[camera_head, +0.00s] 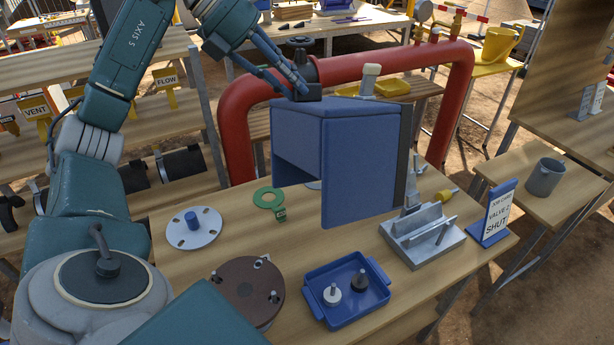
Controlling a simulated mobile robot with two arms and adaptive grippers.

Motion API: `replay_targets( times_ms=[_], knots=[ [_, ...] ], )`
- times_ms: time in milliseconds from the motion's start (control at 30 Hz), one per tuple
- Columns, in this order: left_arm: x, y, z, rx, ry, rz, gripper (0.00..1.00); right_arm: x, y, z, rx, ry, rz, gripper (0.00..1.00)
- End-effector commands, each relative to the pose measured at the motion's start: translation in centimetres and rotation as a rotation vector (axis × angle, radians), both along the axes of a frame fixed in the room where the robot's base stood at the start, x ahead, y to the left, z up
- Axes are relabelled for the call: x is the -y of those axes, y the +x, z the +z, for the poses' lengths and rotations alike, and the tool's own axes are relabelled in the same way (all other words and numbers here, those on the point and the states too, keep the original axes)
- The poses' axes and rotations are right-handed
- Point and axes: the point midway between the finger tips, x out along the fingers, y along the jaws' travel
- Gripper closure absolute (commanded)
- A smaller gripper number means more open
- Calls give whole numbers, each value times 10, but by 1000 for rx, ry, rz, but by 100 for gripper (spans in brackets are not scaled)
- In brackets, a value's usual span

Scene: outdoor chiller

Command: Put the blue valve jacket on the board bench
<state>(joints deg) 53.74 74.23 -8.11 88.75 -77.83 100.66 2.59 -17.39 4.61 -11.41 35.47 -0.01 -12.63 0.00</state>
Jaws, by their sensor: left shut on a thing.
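The blue valve jacket (360,165) is a boxy, open-bottomed cover in the middle of the camera_head view, above the near wooden bench. My left gripper (302,92) is shut on its top left edge, and the arm comes in from the left. The jacket looks roughly upright; whether its lower edge touches the bench is hard to tell. A wooden bench with a tall upright board (565,55) stands at the right; I cannot tell for sure that it is the board bench. My right gripper is not in view.
The near bench holds a blue tray (316,308), a brown flange (246,290), a pale disc (193,230), a metal fixture (420,240) and a blue sign (494,215). A red pipe (236,125) arches behind the jacket. A grey mug (545,177) stands at the right.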

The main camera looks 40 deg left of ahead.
Motion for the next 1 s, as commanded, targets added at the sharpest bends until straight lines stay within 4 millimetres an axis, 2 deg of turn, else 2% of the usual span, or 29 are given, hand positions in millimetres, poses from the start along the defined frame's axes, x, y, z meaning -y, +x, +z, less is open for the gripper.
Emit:
replay_targets(
  times_ms=[33,200,400,600,1000],
  knots=[
    [0,0,-20,-5,0,2,100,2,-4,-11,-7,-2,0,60],
    [0,0,-57,-3,0,1,100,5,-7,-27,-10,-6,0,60],
    [2,1,-97,0,-4,-3,100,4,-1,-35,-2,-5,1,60],
    [1,1,-123,3,-3,-1,100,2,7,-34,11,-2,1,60],
    [0,0,-163,4,-2,1,100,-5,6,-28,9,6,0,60]
  ],
)
